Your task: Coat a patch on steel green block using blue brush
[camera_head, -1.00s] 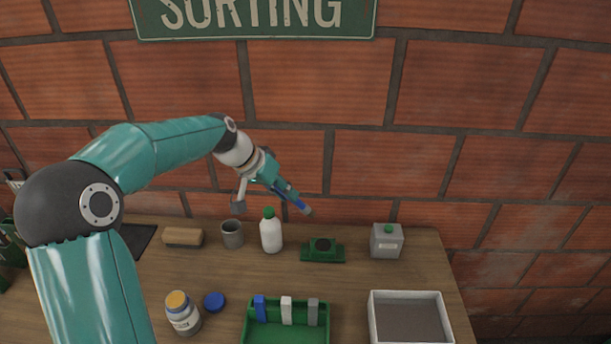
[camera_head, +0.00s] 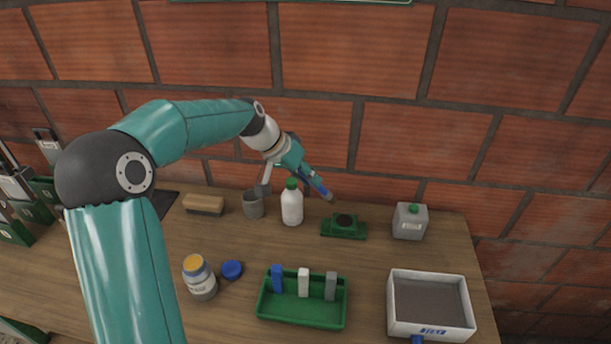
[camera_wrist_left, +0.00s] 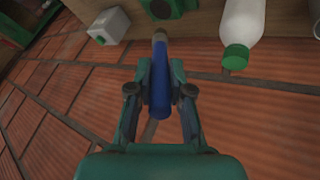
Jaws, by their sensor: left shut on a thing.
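My left gripper (camera_head: 317,186) is shut on the blue brush (camera_head: 325,193). In the left wrist view the brush (camera_wrist_left: 160,82) sits between the two fingers of the gripper (camera_wrist_left: 160,92), its pale tip pointing away from the palm. In the head view the brush slants down to the right, its tip above and slightly left of the green block (camera_head: 344,233). The block stands on the table with a dark round patch on top. A gap shows between tip and block; the block is also partly visible in the wrist view (camera_wrist_left: 183,8). My right gripper is not in view.
A white bottle with green cap (camera_head: 292,207) stands just left of the block, and a grey container (camera_head: 410,222) to its right. A grey cup (camera_head: 253,205), jar (camera_head: 200,283), green holder (camera_head: 300,315) and white tray (camera_head: 463,327) surround it. The brick wall is behind.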

